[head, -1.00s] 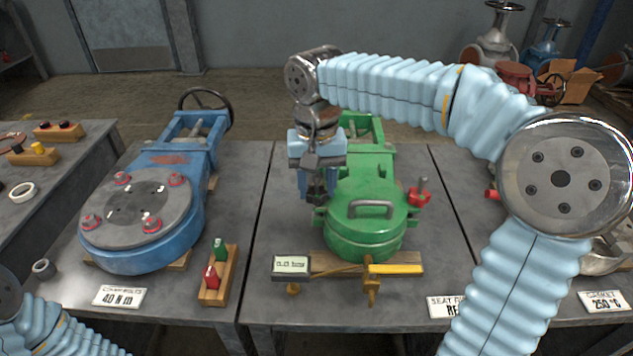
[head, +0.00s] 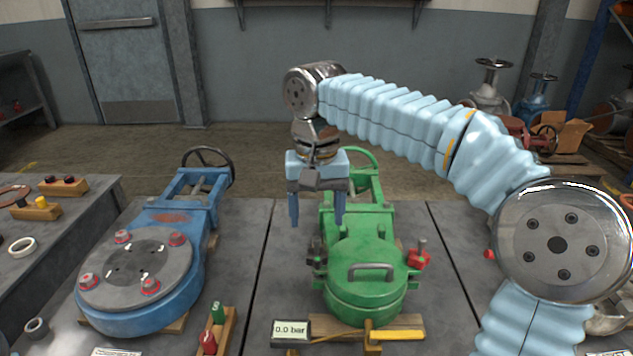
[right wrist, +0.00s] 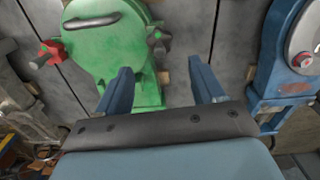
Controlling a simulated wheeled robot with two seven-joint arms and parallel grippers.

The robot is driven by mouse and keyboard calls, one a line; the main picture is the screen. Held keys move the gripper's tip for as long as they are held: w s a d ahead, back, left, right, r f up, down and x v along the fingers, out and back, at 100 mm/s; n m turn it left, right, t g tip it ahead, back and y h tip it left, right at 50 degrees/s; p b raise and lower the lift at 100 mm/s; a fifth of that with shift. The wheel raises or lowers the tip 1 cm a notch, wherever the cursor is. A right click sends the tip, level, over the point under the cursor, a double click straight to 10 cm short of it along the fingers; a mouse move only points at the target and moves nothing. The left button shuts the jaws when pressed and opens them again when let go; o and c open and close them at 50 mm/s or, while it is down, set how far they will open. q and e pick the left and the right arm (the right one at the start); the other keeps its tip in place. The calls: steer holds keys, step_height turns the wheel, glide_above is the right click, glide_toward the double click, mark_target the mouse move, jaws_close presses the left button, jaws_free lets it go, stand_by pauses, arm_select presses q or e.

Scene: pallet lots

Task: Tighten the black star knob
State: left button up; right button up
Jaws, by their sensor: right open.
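The black star knob (head: 315,250) sits on the left side of the round green valve body (head: 368,270) in the head view. It also shows in the right wrist view (right wrist: 158,42), beyond my fingers. My right gripper (head: 317,216) is open and empty, fingers pointing down, above and apart from the knob. Its two blue fingers (right wrist: 162,88) also show in the right wrist view with a gap between them. A red knob (head: 418,256) is on the valve's opposite side; it also shows in the right wrist view (right wrist: 50,53). My left gripper is out of view.
A display reading 0.0 bar (head: 290,332) and a yellow-handled tool (head: 398,335) are at the front of the green valve. A blue valve (head: 150,290) stands to the left, with red and green bottle-shaped items (head: 212,335) between. Bare bench lies left of the green valve.

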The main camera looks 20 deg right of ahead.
step_height(320, 180, up, 6)
steer(key=shift+f+p, duration=0.1)
steer(key=shift+p, duration=0.35)
